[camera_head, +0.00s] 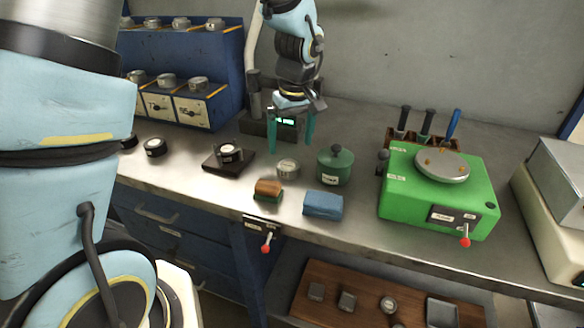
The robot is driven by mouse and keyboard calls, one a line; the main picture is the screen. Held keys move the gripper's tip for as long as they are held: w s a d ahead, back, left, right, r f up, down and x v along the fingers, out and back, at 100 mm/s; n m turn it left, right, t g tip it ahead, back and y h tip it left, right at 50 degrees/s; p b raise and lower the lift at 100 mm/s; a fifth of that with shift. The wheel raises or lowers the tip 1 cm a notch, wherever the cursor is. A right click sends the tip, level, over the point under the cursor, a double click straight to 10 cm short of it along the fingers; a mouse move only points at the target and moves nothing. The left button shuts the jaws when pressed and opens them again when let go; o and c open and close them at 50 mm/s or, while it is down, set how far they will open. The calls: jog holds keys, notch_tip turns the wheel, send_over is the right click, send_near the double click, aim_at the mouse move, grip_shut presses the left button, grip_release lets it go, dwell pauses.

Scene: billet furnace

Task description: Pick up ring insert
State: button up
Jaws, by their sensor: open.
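My gripper (291,138) points down above the bench, its two teal fingers apart and nothing visible between them. A small round metal piece (287,167) with a pale label lies on the bench below and slightly in front of the fingertips. Another round piece (229,153) with a pale top sits on a dark square base (217,162) to the left. A black round piece (155,147) lies farther left. Labels are too small to read, so I cannot tell for sure which one is the ring insert.
A green lidded pot (334,168) stands right of the gripper. A brown-topped block (268,189) and a blue block (323,204) lie near the front edge. A green machine (415,205) fills the right. A blue rack (222,50) with round parts stands behind left. A wooden tray (300,306) sits below.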

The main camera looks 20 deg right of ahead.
aim_at(288, 164)
jog(key=shift+w+a+f+p, duration=0.2)
jog(key=shift+f+p, duration=0.45)
jog(key=shift+f, duration=1.05)
jog(key=shift+w+d+f+p, duration=0.1)
jog(key=shift+w+f+p, duration=0.35)
jog(key=shift+f, duration=1.2)
jog(key=shift+s, duration=0.2)
grip_shut()
